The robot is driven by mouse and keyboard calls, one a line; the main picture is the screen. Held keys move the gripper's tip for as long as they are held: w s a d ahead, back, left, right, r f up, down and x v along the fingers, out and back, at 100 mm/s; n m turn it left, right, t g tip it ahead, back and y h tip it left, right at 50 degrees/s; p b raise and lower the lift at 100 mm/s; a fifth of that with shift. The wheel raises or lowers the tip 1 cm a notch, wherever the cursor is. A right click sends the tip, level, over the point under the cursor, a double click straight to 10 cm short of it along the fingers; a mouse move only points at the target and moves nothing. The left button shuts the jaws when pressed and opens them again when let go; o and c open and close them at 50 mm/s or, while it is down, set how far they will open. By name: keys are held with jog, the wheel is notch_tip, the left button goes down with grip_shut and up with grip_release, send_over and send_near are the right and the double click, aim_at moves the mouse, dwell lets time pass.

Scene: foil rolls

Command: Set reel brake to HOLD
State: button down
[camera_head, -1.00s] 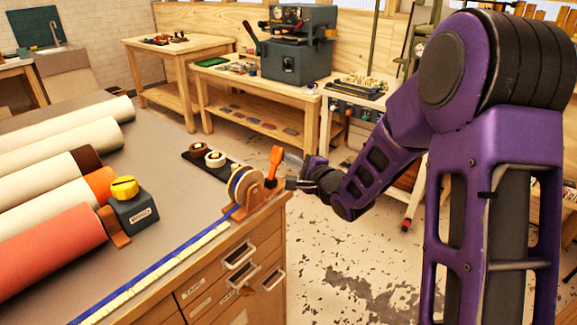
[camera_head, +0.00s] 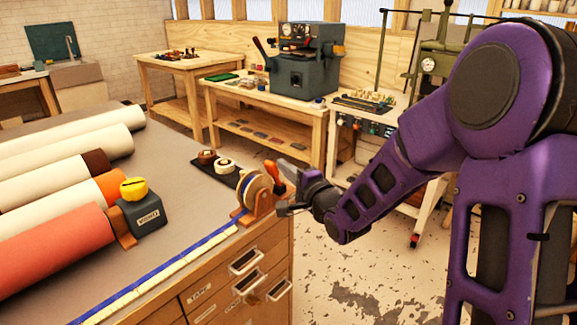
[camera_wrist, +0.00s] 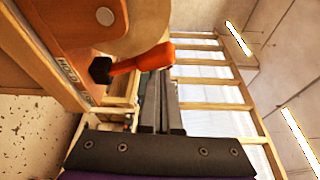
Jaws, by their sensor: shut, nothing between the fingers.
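The tape reel (camera_head: 257,192) stands in its orange-brown bracket at the near right corner of the workbench. Its orange brake lever (camera_head: 270,167) leans to the left in the head view. In the wrist view the lever (camera_wrist: 145,60) runs from a black end piece beside a plate marked HOLD (camera_wrist: 68,68). Any other marking is not visible. My gripper (camera_head: 284,171) is shut and empty, just right of the lever. In the wrist view its fingers (camera_wrist: 158,78) are shut close to the lever's orange end; I cannot tell whether they touch.
A grey box with a yellow knob (camera_head: 147,213) and large material rolls (camera_head: 50,250) lie to the left. Drawers (camera_head: 245,261) are below the reel. Open floor lies right of the bench.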

jog(key=shift+s+a+f, duration=0.1)
jog(key=shift+s+a, duration=0.2)
jog(key=shift+a, duration=0.05)
dwell(0.5)
